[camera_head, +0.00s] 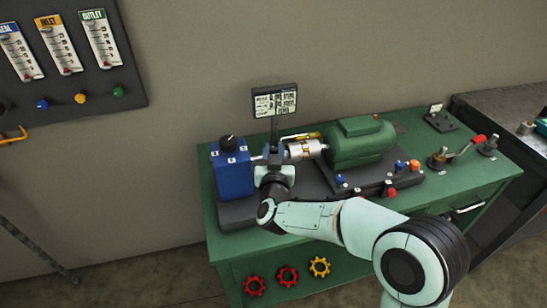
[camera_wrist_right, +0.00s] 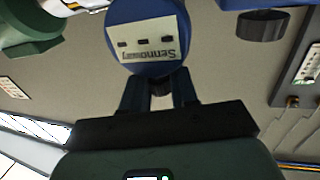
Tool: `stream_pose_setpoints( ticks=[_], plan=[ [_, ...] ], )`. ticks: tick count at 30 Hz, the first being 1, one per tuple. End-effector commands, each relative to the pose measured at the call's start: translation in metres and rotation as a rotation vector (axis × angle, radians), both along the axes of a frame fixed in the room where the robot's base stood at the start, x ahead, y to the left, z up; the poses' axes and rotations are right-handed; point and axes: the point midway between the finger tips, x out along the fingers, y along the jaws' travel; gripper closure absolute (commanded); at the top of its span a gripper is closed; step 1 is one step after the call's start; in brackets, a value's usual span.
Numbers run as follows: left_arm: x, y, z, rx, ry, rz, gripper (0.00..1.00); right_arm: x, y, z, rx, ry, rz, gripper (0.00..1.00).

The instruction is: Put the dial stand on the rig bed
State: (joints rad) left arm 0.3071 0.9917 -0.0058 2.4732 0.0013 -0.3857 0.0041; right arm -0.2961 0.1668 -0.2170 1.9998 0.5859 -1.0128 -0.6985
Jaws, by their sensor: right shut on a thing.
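My right gripper (camera_head: 273,158) is over the rig, between the blue pump box and the metal coupling. In the right wrist view, its two fingers (camera_wrist_right: 160,92) are closed on a dark stem below a round blue body with a pale label. I take this to be the dial stand (camera_wrist_right: 150,38). In the head view the stand is mostly hidden by my gripper and arm. The dark rig bed (camera_head: 238,213) lies on the green bench under the pump and motor. I cannot tell whether the stand touches the bed. My left gripper is not in view.
The blue pump box (camera_head: 232,172) is left of my gripper, the coupling (camera_head: 303,150) and green motor (camera_head: 360,143) right. A small sign (camera_head: 274,101) stands behind. Coloured fittings (camera_head: 390,191) sit at the bed's front right. The green bench (camera_head: 450,188) is partly clear at right.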

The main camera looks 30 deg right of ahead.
Motion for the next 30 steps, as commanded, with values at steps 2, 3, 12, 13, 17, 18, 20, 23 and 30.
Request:
stream_pose_setpoints(
  ticks=[2,3,12,13,17,18,20,23,30],
  plan=[
    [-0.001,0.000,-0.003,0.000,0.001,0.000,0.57,0.000,0.000,-0.008,-0.002,-0.006,-0.001,1.00],
    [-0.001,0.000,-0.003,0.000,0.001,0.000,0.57,0.000,0.000,-0.011,-0.002,-0.007,0.000,1.00],
    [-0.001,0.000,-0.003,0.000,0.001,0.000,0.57,0.000,0.000,-0.012,-0.001,-0.010,-0.001,1.00],
    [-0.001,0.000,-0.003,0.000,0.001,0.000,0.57,0.000,0.000,-0.012,-0.001,-0.010,-0.001,1.00],
    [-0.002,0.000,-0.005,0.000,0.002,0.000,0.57,0.000,0.000,-0.017,0.000,-0.001,0.000,0.59],
    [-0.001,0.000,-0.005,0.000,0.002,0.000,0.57,0.000,0.000,-0.017,0.000,-0.001,0.000,0.46],
    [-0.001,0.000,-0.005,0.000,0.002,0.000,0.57,0.000,0.000,-0.017,0.000,-0.001,0.000,0.46],
    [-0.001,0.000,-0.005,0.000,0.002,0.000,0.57,0.000,0.000,-0.017,0.000,-0.001,0.000,0.46],
    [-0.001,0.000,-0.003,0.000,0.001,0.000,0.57,-0.003,0.002,-0.014,0.001,-0.003,0.001,0.46]
  ],
)
